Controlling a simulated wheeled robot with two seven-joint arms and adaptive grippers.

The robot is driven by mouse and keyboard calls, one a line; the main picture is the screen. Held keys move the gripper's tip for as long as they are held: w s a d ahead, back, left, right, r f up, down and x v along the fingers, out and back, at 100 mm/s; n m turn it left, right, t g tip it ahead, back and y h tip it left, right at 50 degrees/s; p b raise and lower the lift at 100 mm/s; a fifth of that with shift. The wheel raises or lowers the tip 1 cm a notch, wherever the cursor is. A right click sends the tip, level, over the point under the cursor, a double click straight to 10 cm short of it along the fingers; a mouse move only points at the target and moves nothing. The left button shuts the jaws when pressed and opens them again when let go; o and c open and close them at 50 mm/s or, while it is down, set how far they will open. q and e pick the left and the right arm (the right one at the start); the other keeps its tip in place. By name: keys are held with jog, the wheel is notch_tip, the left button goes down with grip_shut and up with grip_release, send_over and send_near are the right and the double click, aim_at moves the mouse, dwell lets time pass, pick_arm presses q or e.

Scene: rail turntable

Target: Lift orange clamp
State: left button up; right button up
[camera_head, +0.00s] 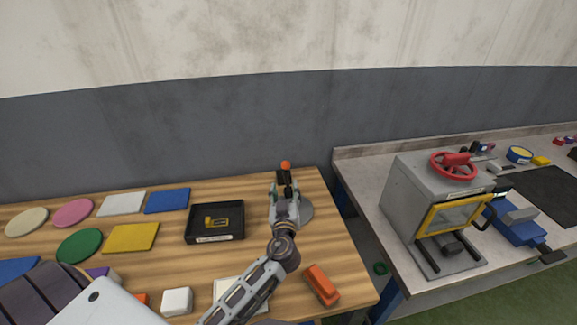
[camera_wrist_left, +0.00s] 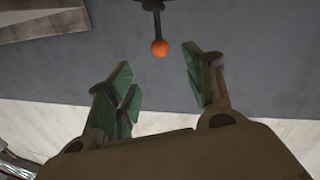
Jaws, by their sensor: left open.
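The orange clamp shows as an orange ball knob (camera_head: 286,165) on a dark stem, near the back right edge of the wooden table. In the left wrist view the orange ball (camera_wrist_left: 160,47) hangs on its thin dark stem against the grey wall band. My left gripper (camera_head: 285,192) is in front of the clamp and hides its lower part. In the wrist view the left gripper's green-padded fingers (camera_wrist_left: 158,70) are spread apart. The ball appears between the fingertips' lines, with visible gaps on both sides. My right gripper is not in view.
A black tray (camera_head: 190,238) with a yellow piece is left of my arm. An orange block (camera_head: 321,284) lies at the front right. Coloured plates, such as a yellow one (camera_head: 131,238), cover the left. A grey machine (camera_head: 408,210) stands on the right bench, across a gap.

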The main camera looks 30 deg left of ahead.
aim_at(286, 168)
pick_arm(q)
jog(key=shift+w, duration=0.15)
jog(key=p+x, duration=0.2)
jog(key=x, duration=0.4)
jog(key=shift+w+a+r, duration=0.1)
jog(key=shift+w+a, duration=0.05)
jog(key=shift+w, duration=0.2)
jog(key=shift+x, duration=0.8)
jog(key=shift+p+x, duration=0.7)
jog(key=shift+x, duration=1.9)
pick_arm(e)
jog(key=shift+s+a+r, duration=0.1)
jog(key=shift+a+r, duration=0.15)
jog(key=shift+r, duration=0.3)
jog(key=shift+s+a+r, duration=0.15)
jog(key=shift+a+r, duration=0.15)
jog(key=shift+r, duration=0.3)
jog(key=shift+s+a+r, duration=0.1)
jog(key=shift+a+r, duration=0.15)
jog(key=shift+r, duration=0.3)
pick_arm(q)
grip_shut()
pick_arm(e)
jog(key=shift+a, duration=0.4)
